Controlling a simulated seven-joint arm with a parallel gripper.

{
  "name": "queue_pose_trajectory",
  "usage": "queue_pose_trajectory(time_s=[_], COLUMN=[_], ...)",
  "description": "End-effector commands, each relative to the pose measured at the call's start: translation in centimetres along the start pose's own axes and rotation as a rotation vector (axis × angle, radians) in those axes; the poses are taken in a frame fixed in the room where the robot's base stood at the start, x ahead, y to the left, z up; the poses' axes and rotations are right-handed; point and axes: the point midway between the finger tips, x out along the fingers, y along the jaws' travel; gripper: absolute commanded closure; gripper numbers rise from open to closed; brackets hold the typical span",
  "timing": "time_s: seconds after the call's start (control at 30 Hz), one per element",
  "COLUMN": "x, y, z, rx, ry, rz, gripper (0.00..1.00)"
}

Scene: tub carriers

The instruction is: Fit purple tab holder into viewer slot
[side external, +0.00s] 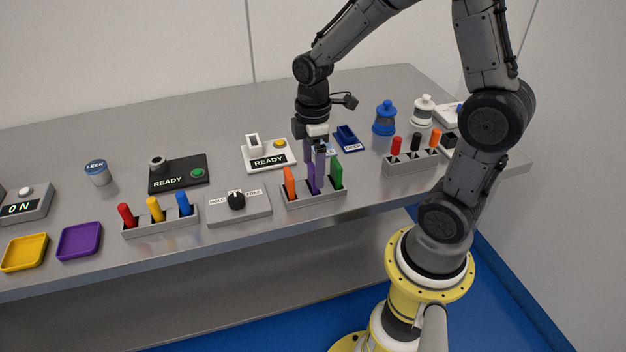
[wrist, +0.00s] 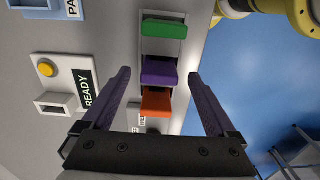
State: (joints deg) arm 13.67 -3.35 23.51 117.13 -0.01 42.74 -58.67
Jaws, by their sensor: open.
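The purple tab holder (wrist: 160,71) stands in a grey rack (side external: 316,196) between an orange holder (side external: 289,182) and a green holder (side external: 337,173). My gripper (side external: 317,178) is above the rack, open and empty. In the wrist view its two dark purple fingers (wrist: 158,76) point to either side of the purple holder, with a gap on both sides. In the side view the fingers overlap the purple holder and are hard to tell from it. The likely viewer is a white box (side external: 268,155) marked READY, with a yellow button and a raised rectangular slot (wrist: 55,104).
A grey dial box (side external: 239,205) sits left of the rack, and a dark READY box (side external: 178,174) lies behind it. Other racks of coloured pegs stand left (side external: 160,223) and right (side external: 412,161). Bare table lies between the rack and the white box.

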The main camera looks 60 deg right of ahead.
Motion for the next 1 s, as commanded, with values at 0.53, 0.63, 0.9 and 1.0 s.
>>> queue_pose_trajectory(time_s=[0.53,0.63,0.9,1.0], x=[2.6,2.6,2.6,2.6], y=[0.1,0.1,0.1,0.1], z=[0.0,0.0,0.0,0.0], rx=[0.0,0.0,0.0,0.0], ry=[0.0,0.0,0.0,0.001], rz=[0.001,0.001,0.001,0.001], gripper=[0.2,0.38,0.87,0.98])
